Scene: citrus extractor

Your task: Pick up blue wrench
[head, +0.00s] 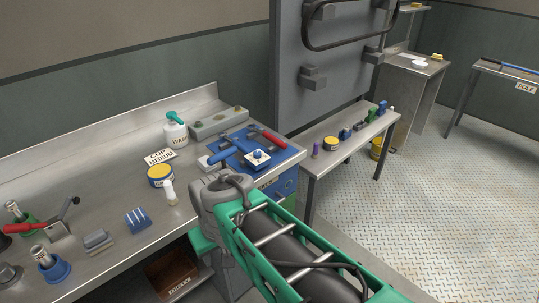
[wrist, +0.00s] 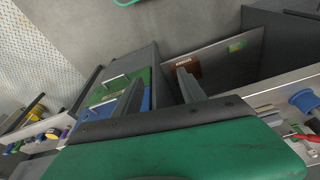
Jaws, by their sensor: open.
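A blue tool that looks like the blue wrench (head: 226,153) lies across the blue tray (head: 284,156) at the right end of the steel bench, in the head view. A red-handled tool (head: 273,137) lies on the same tray. I cannot make out the blue wrench in the wrist view. My gripper (wrist: 160,80) is open and empty in the wrist view, its two grey fingers apart. It hangs in front of the bench, away from the tray. In the head view my arm hides its fingers.
Coloured drawers (wrist: 103,92) and an open lower shelf face my gripper.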

